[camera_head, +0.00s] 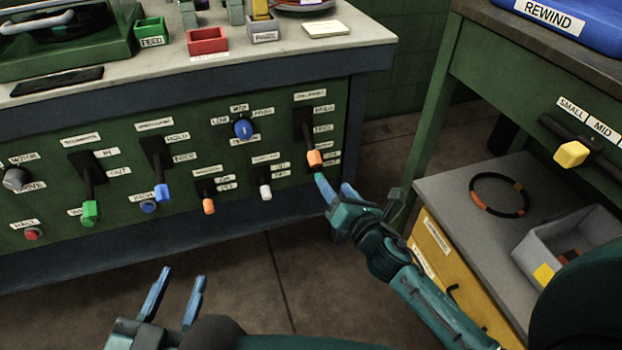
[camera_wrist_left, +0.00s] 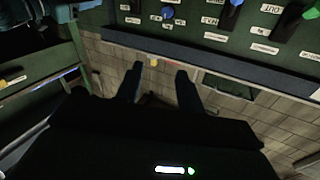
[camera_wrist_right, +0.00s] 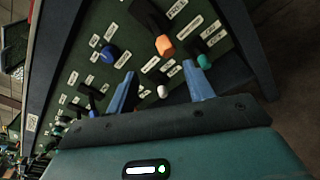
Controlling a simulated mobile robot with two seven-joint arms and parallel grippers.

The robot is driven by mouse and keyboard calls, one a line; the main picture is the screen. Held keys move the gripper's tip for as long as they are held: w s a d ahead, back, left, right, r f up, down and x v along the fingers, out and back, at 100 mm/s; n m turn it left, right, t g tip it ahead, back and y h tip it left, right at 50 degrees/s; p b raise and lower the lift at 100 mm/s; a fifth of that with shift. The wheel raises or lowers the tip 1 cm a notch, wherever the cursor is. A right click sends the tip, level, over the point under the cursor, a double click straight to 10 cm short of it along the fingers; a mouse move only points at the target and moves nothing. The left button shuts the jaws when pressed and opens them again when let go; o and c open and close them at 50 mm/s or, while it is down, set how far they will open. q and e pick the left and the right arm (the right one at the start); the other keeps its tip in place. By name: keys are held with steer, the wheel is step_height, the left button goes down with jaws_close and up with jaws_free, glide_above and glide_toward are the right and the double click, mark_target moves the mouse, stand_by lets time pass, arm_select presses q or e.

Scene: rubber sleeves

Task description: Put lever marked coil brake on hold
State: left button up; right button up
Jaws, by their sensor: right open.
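Two long levers on the green panel have labels that appear to read HOLD at the top. One has an orange handle (camera_head: 314,158) at the right end; it also shows in the right wrist view (camera_wrist_right: 165,45). The other has a blue handle (camera_head: 162,192). Both handles hang down, near lower labels. The title plates above them are too small to read, so I cannot tell which says coil brake. My right gripper (camera_head: 338,191) is open and empty, below the orange handle and apart from it. My left gripper (camera_head: 175,298) is open and empty, away from the panel.
A teal knob (camera_wrist_right: 204,62) and a white-tipped switch (camera_head: 265,190) sit close below the orange handle. A green-handled lever (camera_head: 90,211), a blue dial (camera_head: 243,129) and an orange-tipped switch (camera_head: 208,204) share the panel. A grey cabinet top (camera_head: 440,198) stands at the right.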

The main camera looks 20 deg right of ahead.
mark_target(312, 155)
steer(key=w+n+b, duration=0.1)
steer(key=w+b, duration=0.1)
steer(key=w, duration=0.3)
steer(key=w+f+n+b, duration=0.1)
steer(key=w+n+b, duration=0.1)
steer(key=w, duration=0.3)
steer(key=w+a+f+n+t+b, duration=0.1)
steer(key=w+n+b, duration=0.1)
steer(key=w, duration=0.3)
steer(key=shift+a+f, duration=0.1)
steer(key=shift+f, duration=0.05)
steer(key=shift+w+a+b, duration=0.1)
steer(key=shift+w+b, duration=0.2)
steer(key=shift+w, duration=0.15)
arm_select(q)
steer(key=shift+s+d+f+t+h, duration=0.25)
steer(key=shift+d+f+t+h, duration=0.35)
steer(key=shift+d+f+h, duration=0.25)
steer(key=shift+a, duration=0.1)
arm_select(e)
steer(key=shift+c, duration=0.5)
jaws_close()
